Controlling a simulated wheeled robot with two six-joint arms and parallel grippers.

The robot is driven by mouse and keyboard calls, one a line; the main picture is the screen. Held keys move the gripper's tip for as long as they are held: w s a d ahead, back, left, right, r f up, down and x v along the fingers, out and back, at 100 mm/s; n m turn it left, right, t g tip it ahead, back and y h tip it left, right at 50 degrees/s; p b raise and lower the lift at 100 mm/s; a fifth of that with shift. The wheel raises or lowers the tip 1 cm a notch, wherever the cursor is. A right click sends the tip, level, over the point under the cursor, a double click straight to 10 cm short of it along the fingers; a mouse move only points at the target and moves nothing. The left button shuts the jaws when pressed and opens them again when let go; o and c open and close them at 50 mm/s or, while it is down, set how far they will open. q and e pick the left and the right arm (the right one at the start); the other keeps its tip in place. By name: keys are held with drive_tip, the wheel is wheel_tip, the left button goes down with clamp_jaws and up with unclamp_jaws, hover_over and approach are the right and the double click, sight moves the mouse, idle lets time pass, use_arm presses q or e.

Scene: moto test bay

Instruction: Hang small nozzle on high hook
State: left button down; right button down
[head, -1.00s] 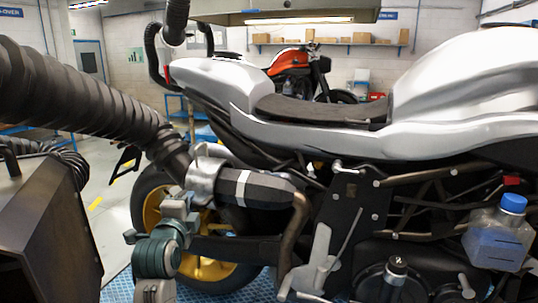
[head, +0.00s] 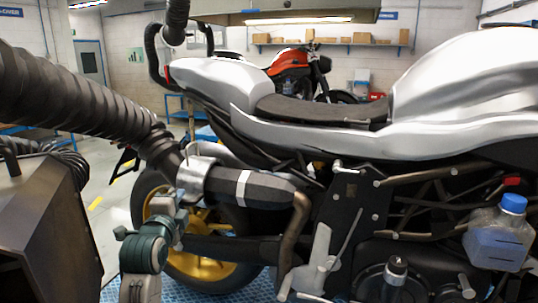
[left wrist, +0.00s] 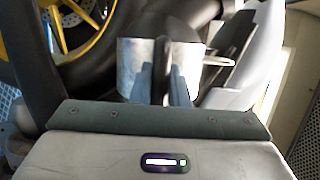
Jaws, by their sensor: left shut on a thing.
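A short silver metal nozzle (head: 196,179) ends the thick ribbed black hose (head: 85,105) that comes in from the left. It sits around the rear tip of the motorcycle's dark muffler (head: 262,189). It also shows in the left wrist view (left wrist: 132,62), with a dark upright bar standing in front of it. My left gripper (head: 180,208) reaches up from below and is shut on the nozzle's near side, seemingly on that bar; the exact contact is partly hidden. I cannot make out a high hook in either view. My right gripper is out of view.
The silver motorcycle (head: 330,125) fills the middle and right. A dark box (head: 45,235) stands at the left front. Black curved tubing (head: 154,55) hangs at the upper left, and a lit overhead unit (head: 290,12) spans the top. Open floor shows between box and rear wheel.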

use_arm(q)
drive_tip(key=shift+w+a+r, duration=0.1)
drive_tip(key=shift+w+a, duration=0.15)
drive_tip(key=shift+a, duration=0.35)
drive_tip(key=shift+w+a, duration=0.1)
drive_tip(key=shift+a, duration=0.25)
